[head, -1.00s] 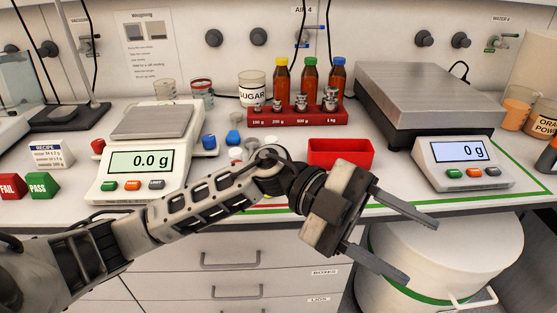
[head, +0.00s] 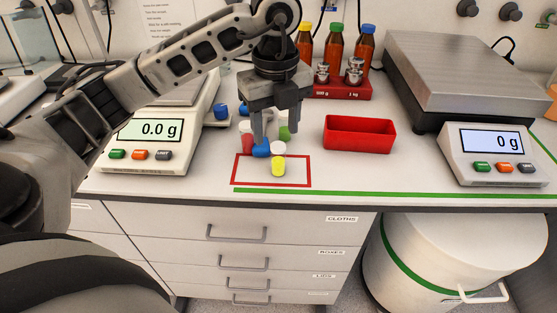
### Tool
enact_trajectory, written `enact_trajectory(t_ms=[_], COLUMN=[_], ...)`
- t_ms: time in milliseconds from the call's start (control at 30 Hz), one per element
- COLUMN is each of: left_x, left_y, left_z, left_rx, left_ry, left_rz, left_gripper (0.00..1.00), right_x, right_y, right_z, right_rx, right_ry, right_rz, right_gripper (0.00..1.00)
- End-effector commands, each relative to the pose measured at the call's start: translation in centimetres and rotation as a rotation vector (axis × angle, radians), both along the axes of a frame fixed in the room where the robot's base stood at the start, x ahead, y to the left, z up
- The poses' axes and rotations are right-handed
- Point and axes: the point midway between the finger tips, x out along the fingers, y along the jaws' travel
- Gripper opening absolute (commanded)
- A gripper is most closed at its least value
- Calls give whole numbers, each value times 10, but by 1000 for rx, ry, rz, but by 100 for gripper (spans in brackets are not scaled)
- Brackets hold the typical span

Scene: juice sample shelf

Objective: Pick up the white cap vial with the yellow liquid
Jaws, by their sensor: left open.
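The vial with a white cap and yellow liquid (head: 278,168) stands upright inside the red outlined rectangle (head: 236,170) on the bench. My left gripper (head: 276,138) points down over the vial group, fingers apart. Its fingertips appear just above and behind the yellow vial's white cap in the picture; I cannot tell the exact depth gap. Nothing shows held between the fingers. A red vial (head: 246,142), a blue one (head: 261,151) and a green one (head: 285,133) stand close behind, partly hidden by the fingers. My right gripper is not in view.
An empty red tray (head: 360,147) stands to the right. A scale reading 0.0 g (head: 140,130) stands left, and a second scale display (head: 492,140) right. Bottles and weights on a red rack (head: 343,92) stand behind. The bench front edge is close.

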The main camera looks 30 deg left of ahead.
Motion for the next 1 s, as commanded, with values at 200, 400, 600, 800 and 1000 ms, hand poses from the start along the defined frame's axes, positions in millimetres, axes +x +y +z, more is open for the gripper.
enact_trajectory(t_ms=[200,400,600,800,1000], left_x=[0,-1,-1,0,0], left_y=[0,-3,-5,-4,-5], left_z=[-23,-42,-70,-77,-77], left_rx=[-1,-1,-3,-3,-3], left_ry=[0,4,1,-2,-1], left_rz=[0,-2,-1,-1,-2], left_gripper=[52,52,52,52,27], right_x=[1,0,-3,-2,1], right_y=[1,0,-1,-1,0], right_z=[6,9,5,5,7], right_rx=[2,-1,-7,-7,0], right_ry=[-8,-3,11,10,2], right_rz=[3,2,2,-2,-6], right_gripper=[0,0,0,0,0])
